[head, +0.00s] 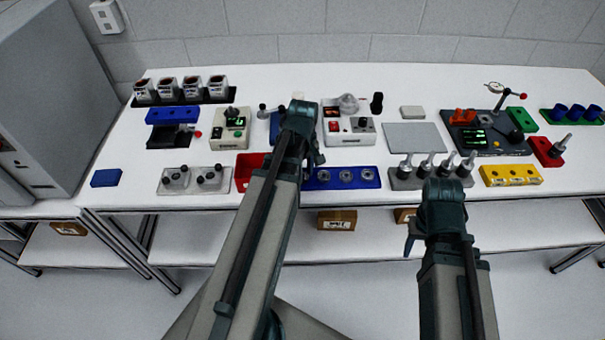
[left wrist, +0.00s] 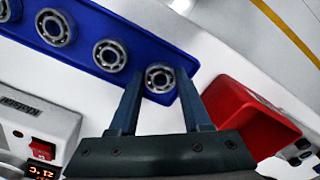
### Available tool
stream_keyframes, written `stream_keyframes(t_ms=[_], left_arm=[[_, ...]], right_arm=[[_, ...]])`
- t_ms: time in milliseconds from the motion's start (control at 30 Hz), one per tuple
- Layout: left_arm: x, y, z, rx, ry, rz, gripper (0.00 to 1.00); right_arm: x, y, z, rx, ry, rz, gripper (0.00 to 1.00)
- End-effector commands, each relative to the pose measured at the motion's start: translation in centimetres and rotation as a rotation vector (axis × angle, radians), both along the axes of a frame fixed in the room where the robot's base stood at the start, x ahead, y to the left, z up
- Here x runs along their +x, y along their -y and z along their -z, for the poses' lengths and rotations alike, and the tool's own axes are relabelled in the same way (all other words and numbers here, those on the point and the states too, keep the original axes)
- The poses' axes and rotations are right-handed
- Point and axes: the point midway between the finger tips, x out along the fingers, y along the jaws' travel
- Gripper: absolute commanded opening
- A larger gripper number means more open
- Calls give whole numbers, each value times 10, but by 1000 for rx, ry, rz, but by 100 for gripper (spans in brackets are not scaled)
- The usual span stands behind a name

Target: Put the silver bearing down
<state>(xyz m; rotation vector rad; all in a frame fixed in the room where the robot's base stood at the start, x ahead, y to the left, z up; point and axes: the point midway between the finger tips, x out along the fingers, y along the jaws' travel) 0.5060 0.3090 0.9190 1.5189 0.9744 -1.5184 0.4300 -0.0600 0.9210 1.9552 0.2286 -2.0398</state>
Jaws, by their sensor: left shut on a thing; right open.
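The silver bearing (left wrist: 160,78) sits between the fingertips of my left gripper (left wrist: 160,72) in the left wrist view. It is at the end of the blue tray (left wrist: 100,22) nearest the red bin; I cannot tell whether it touches the tray. Several more silver bearings (left wrist: 110,55) lie in a row along this tray. In the head view the blue tray (head: 311,183) is just right of my left arm, which hides the held bearing and the fingertips. My right gripper (head: 411,240) hangs in front of the table's front edge, open; its fingers are mostly hidden.
A red bin (left wrist: 240,112) stands close beside the tray's end. A device with a red switch and display (left wrist: 40,140) is on the other side. A grey rack with upright shafts (head: 430,180) stands right of the tray. A grey plate (head: 415,137) lies flat behind.

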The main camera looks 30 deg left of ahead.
Motion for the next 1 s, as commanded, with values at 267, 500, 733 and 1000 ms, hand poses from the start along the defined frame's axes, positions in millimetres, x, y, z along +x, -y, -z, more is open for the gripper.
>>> stream_keyframes(t_ms=[267,500,733,1000], left_arm=[[0,0,3,0,0,0,61],[0,0,2,0,0,0,61],[0,0,-9,0,0,0,61],[0,0,-43,0,0,0,61]], right_arm=[[0,0,3,0,0,0,50],[0,0,2,0,0,0,50],[0,0,-9,0,0,0,50],[0,0,-43,0,0,0,50]])
